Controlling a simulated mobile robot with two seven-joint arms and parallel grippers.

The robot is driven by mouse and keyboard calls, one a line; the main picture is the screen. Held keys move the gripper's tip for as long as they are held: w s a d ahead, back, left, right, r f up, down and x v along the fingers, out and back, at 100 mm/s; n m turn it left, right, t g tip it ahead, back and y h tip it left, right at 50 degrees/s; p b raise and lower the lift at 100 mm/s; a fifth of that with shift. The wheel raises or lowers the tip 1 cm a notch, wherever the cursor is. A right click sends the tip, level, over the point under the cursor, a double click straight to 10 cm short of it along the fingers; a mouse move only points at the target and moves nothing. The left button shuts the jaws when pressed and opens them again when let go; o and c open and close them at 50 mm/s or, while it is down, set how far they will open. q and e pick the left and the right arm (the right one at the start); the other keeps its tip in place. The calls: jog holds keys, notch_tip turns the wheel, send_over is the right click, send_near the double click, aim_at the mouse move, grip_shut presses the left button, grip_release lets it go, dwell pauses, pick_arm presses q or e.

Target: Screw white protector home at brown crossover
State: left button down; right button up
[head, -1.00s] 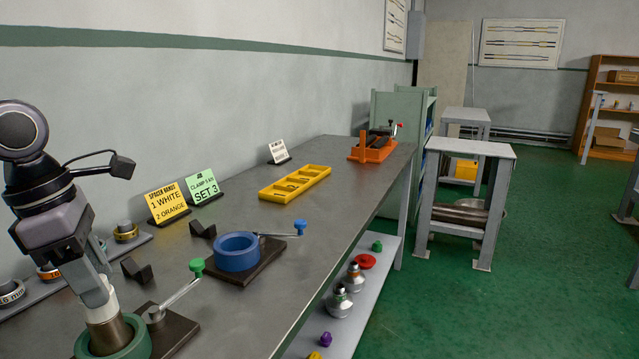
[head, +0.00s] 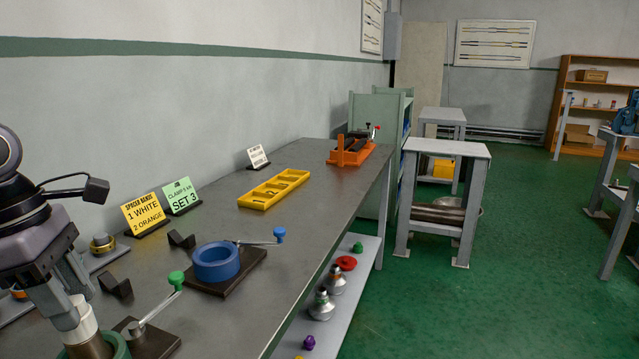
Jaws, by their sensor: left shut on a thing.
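My left gripper (head: 70,314) is at the lower left, pointing down, shut on the white protector (head: 85,319). The white protector sits upright at the top of the brown crossover (head: 95,347); I cannot tell how far its thread is engaged. The brown crossover stands in the green ring vise (head: 121,351), which is cut off by the bottom edge of the picture. The vise has a dark base (head: 155,343) and a lever with a green knob (head: 176,279). My right gripper is not in view.
A blue ring vise (head: 217,262) with a blue-knobbed lever stands farther along the bench (head: 300,210). Dark V-blocks (head: 115,286), sign cards (head: 143,212), a yellow tray (head: 273,189) and an orange vise (head: 350,150) are on the bench. Green floor (head: 480,310) is open to the right.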

pick_arm(q)
jog(key=shift+a+f, duration=0.1)
jog(key=shift+c, duration=2.4)
grip_release()
